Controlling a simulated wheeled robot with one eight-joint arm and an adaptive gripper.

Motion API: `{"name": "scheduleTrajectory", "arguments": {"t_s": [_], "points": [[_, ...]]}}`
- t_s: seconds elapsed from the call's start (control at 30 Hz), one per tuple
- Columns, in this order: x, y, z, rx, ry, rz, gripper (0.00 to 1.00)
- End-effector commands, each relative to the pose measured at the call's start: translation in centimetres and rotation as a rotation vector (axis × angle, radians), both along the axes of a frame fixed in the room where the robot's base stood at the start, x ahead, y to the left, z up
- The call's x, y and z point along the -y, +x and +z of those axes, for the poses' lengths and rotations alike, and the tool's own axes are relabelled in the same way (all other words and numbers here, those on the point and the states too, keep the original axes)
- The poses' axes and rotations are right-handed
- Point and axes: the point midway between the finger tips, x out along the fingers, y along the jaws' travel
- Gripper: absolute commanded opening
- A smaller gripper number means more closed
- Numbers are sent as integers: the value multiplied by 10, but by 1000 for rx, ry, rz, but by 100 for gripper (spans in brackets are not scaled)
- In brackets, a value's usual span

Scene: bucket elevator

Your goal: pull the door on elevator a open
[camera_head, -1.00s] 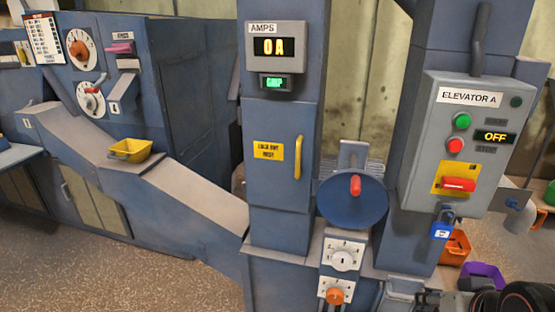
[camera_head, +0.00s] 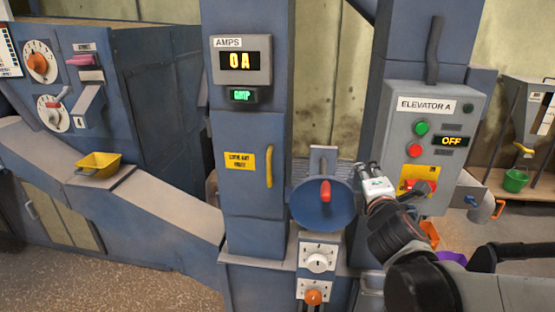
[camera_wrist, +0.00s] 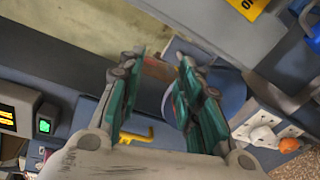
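The door (camera_head: 235,185) is a blue panel on the elevator's middle column, below the AMPS display. It looks closed. Its upright yellow handle (camera_head: 269,166) is at the door's right edge, and it also shows in the wrist view (camera_wrist: 138,136), partly behind a finger. My gripper (camera_head: 368,170) is right of the handle and apart from it, in front of the control panel's lower left. In the wrist view my gripper (camera_wrist: 155,100) is open, with a gap between its green-padded fingers and nothing held.
A blue disc (camera_head: 310,208) with a red lever (camera_head: 325,191) juts out between handle and gripper. The ELEVATOR A panel (camera_head: 393,130) reads OFF. Dials (camera_head: 318,262) sit below the disc.

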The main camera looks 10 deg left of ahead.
Motion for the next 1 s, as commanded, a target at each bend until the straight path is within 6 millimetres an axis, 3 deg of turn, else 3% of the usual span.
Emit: {"name": "scheduleTrajectory", "arguments": {"t_s": [0.2,0.4,0.5,0.77,1.0], "points": [[-75,32,-3,168,-504,244,33],[-143,36,-32,325,-928,440,33],[-167,33,-48,386,-1080,510,33],[-191,30,-67,450,-1230,578,33],[-208,58,-68,450,-1228,578,33]]}}
